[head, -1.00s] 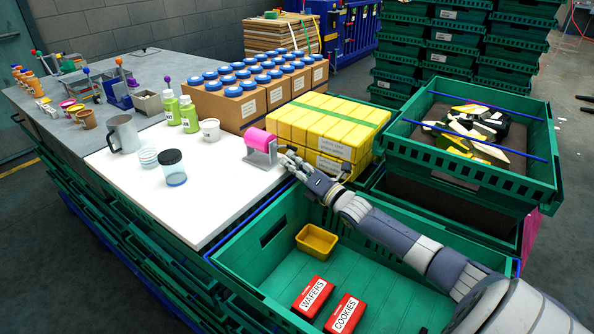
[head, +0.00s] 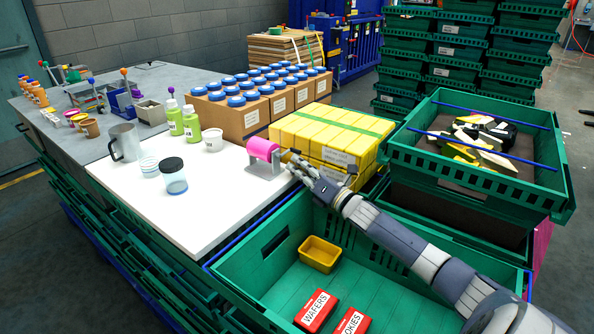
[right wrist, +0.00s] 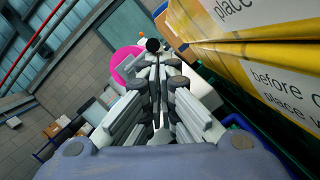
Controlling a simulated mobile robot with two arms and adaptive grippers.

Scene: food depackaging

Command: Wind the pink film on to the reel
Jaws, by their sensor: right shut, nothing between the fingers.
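The pink film (head: 263,150) is a roll on a grey metal stand, the reel (head: 265,166), at the right edge of the white board. In the right wrist view the pink film (right wrist: 125,64) shows as a round end beyond the fingers, partly hidden by them. My right gripper (head: 290,160) is just right of the reel, beside its end. In the right wrist view my right gripper (right wrist: 157,75) has its fingers together with nothing between them. I cannot tell whether it touches the reel. My left gripper is not in view.
Yellow cartons (head: 310,135) stand close behind my right gripper. A green crate (head: 262,285) in front holds a yellow tub (head: 320,254) and two red packets.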

